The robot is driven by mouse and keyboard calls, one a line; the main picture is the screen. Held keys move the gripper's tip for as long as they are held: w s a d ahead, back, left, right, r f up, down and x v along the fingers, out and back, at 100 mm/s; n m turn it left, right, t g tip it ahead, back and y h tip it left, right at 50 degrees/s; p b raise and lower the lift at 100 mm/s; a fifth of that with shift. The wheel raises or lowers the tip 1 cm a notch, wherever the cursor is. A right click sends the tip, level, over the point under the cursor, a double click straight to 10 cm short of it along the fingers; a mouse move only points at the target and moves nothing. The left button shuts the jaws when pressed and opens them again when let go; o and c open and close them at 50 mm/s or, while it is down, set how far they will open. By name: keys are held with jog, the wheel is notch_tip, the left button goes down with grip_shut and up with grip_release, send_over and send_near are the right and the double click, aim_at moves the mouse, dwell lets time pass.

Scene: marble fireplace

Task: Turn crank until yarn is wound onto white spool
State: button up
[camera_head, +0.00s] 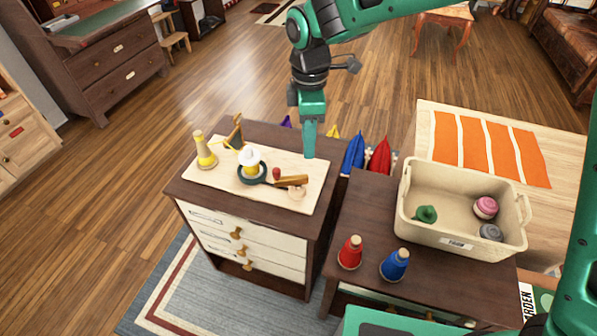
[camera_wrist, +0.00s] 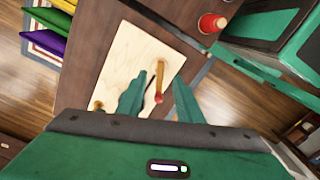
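A white spool (camera_head: 249,155) with a yellow band near its base stands upright on a dark green disc (camera_head: 247,173) on a pale wooden board (camera_head: 222,178). A crank with a red knob (camera_head: 276,173) is beside the disc, near a wooden piece (camera_head: 292,181). A cone of yellow yarn (camera_head: 204,152) stands at the board's left end. My gripper (camera_head: 309,156) hangs over the board's right end, pointing down. In the wrist view, my gripper (camera_wrist: 159,78) has its fingers apart, with the red knob (camera_wrist: 158,97) showing between them. I cannot make out the white spool there.
The board lies on a dark-topped drawer cabinet (camera_head: 325,140). To the right, a lower dark table holds a red cone (camera_head: 350,252), a blue cone (camera_head: 395,264) and a cream bin (camera_head: 415,190) with yarn inside. Coloured cloths (camera_head: 378,155) hang behind.

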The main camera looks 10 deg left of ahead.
aim_at(297, 176)
jog(key=shift+n, duration=0.5)
jog(key=f, duration=0.3)
jog(key=a+f, duration=0.1)
jog(key=f, duration=0.3)
jog(key=s+a+f, duration=0.1)
jog(key=f, duration=0.3)
jog(key=shift+a+f, duration=0.15)
jog(key=shift+f, duration=0.1)
grip_shut()
